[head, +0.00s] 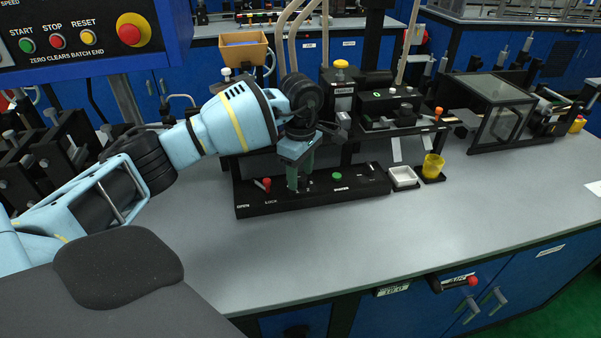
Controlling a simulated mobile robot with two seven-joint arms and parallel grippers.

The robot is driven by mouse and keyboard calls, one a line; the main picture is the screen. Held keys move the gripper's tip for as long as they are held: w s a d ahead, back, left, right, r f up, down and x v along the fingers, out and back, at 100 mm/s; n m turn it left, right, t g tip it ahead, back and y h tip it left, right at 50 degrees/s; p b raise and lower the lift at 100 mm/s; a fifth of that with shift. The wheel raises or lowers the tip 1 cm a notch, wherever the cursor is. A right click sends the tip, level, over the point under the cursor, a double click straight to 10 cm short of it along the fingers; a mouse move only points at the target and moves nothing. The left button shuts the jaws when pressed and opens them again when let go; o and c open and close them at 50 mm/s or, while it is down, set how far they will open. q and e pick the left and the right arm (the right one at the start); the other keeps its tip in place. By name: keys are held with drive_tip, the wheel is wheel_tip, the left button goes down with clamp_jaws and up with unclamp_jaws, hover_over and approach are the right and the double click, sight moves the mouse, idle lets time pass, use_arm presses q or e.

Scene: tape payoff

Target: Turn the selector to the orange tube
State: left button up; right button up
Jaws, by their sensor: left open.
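My left gripper (299,181) points down over the black base plate (360,190) on the bench. Its greenish fingers are open, between a red-knobbed lever (267,183) on the left and a green button (337,176) on the right. I cannot tell whether anything is between the fingers; the hand hides part of the plate behind it. I cannot make out a selector or an orange tube for certain. A small orange-topped part (438,112) stands at the right end of a black raised unit (390,102). My right gripper is not in view.
A white tray (403,178) and a yellow cup (432,166) stand right of the plate. A clear-sided box (500,108) is farther right. A control panel (80,40) hangs at upper left. The front of the grey bench (400,235) is clear.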

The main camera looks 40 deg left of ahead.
use_arm(q)
drive_tip(key=shift+f, duration=0.35)
drive_tip(key=c, duration=1)
drive_tip(key=shift+o, duration=0.2)
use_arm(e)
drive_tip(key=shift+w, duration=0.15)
use_arm(q)
drive_tip(key=shift+r, duration=0.1)
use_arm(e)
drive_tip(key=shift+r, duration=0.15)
